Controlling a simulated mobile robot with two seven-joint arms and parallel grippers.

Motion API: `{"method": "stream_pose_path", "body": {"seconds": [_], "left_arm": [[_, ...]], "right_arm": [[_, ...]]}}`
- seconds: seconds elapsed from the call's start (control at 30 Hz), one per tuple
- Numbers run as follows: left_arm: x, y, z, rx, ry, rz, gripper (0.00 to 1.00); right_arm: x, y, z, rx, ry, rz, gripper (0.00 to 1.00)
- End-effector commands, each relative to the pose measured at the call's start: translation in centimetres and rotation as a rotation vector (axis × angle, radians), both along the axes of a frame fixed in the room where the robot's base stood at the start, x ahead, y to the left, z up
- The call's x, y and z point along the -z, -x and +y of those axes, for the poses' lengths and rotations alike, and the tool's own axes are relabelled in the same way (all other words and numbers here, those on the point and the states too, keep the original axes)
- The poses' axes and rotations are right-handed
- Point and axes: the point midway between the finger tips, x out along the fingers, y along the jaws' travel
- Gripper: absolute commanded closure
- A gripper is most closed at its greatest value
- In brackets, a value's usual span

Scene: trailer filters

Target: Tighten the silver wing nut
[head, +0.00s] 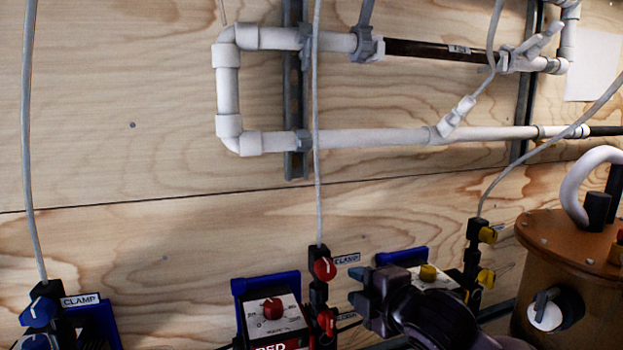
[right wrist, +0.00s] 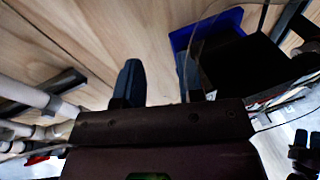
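I cannot make out a silver wing nut for certain in either view. My right gripper (head: 358,286) is at the lower middle of the head view, pointing left, in front of the panel with the yellow knob. In the right wrist view its two dark fingers (right wrist: 158,85) stand apart with nothing clearly between them, and bare plywood shows in the gap. My left gripper is not in view.
White pipes (head: 350,138) with grey clamps run along the plywood wall (head: 130,120). A red-knob control box (head: 270,308) and red valves (head: 324,268) stand left of my gripper. A copper-coloured vessel (head: 550,240) stands right. Cables hang in front of the wall.

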Motion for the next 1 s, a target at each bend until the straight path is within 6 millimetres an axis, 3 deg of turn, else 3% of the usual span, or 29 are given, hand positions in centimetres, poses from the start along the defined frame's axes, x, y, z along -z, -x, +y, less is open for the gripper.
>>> {"method": "stream_pose_path", "body": {"seconds": [0.03, 0.47, 0.8, 1.0], "left_arm": [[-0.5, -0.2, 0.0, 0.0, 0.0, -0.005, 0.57], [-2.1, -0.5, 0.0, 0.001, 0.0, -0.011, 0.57], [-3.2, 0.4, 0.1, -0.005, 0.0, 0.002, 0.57], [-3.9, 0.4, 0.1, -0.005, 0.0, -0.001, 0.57]], "right_arm": [[-2.6, -0.1, 0.6, -0.023, 0.061, -0.049, 0.65], [-17.0, 1.1, 4.0, -0.124, 0.538, -0.356, 0.65], [-29.2, 4.5, 5.3, -0.111, 0.996, -0.615, 0.65], [-34.9, 6.8, 5.3, -0.069, 1.224, -0.72, 0.65]]}}
